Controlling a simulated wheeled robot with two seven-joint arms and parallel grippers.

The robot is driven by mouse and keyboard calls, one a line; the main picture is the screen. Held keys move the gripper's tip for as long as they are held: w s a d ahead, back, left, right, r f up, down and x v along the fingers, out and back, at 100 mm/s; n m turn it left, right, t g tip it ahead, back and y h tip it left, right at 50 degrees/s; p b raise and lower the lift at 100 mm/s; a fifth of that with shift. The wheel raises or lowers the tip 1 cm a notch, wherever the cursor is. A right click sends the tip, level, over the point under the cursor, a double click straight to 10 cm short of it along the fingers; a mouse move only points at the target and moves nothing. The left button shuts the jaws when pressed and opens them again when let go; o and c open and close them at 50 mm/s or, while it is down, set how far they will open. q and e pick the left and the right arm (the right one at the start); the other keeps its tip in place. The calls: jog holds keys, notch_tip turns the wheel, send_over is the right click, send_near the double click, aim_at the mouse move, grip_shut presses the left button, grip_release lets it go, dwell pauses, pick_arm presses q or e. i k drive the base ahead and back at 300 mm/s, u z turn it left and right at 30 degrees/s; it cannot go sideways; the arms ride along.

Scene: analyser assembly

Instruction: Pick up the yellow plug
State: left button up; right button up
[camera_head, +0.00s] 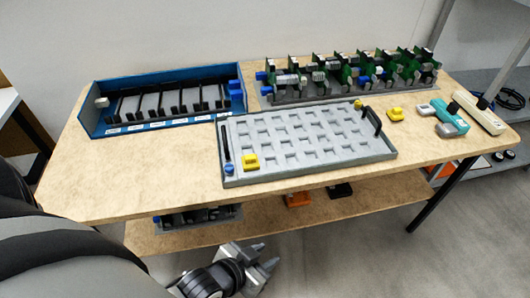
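A yellow plug (250,162) sits at the left front of the grey tray (310,175), near the tray's left handle. A second yellow block-like plug (395,114) lies on the table just right of the tray. A smaller yellow piece (358,104) shows at the tray's back edge. My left gripper (267,256) is below the table's front edge, well apart from every yellow piece. Its two fingers are spread, with nothing visible between them. My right gripper is not in view.
A blue bin with black dividers (115,131) stands at the back left of the wooden table (120,185). A rack of green boards (345,92) stands behind the tray. A teal-and-grey device (450,122) and a white power strip (478,112) lie right. The table's front left is clear.

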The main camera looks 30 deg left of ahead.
aim_at(396, 114)
jog(key=u, duration=0.4)
jog(key=k, duration=0.3)
jog(key=z, duration=1.95)
jog(key=i, duration=1.4)
jog(key=u, duration=1.25)
jog(key=i, duration=0.75)
jog(key=u, duration=0.7)
